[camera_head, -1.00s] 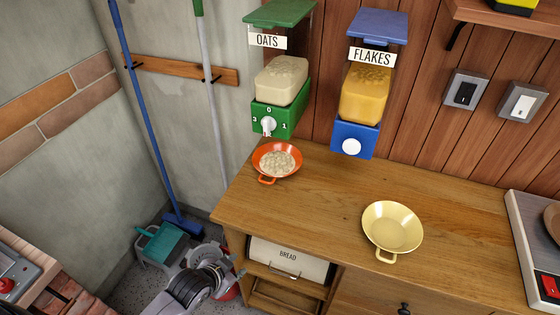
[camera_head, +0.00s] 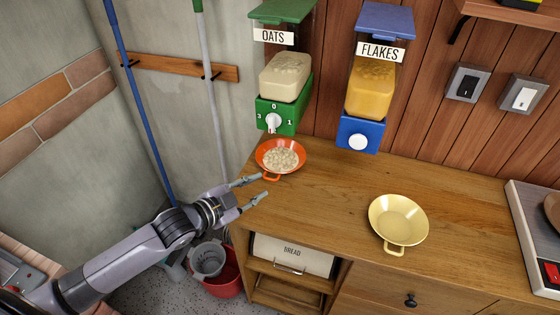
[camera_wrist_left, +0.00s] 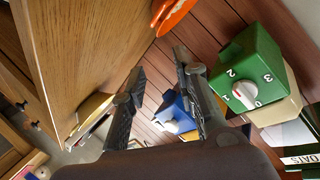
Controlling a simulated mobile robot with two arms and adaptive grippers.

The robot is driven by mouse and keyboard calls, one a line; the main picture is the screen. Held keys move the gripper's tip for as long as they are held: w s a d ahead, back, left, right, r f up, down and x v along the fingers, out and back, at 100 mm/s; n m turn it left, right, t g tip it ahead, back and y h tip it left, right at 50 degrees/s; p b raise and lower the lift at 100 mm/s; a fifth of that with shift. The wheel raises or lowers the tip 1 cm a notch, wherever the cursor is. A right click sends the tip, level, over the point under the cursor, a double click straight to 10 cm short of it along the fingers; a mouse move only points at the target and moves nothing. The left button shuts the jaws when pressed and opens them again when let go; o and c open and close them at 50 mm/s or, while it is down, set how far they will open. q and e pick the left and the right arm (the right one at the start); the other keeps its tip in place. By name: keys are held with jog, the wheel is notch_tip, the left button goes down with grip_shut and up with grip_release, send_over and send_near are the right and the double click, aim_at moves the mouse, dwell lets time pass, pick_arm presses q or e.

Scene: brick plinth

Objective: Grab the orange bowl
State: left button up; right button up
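The orange bowl (camera_head: 281,156) sits on the wooden counter under the green oats dispenser, with pale oats in it and a small handle at its front. In the left wrist view part of its orange rim (camera_wrist_left: 174,14) shows at the top. My left gripper (camera_head: 262,187) is open and empty, its fingers just in front of and left of the bowl, near the counter's left edge. It does not appear to touch the bowl. In the left wrist view both fingers (camera_wrist_left: 163,75) are apart with nothing between them. My right gripper is not in view.
The green oats dispenser (camera_head: 283,116) hangs close above the bowl, with the blue flakes dispenser (camera_head: 358,134) to its right. A yellow bowl (camera_head: 398,219) stands on the counter (camera_head: 330,195) at the right. A red bucket (camera_head: 224,280) is on the floor below.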

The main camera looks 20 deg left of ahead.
pick_arm(q)
jog(key=p+x, duration=0.1)
jog(key=x, duration=1.5)
jog(key=shift+w+d+f, duration=0.1)
jog(key=shift+w+d, duration=0.1)
jog(key=shift+c, duration=0.2)
grip_shut()
jog(key=shift+s, duration=0.1)
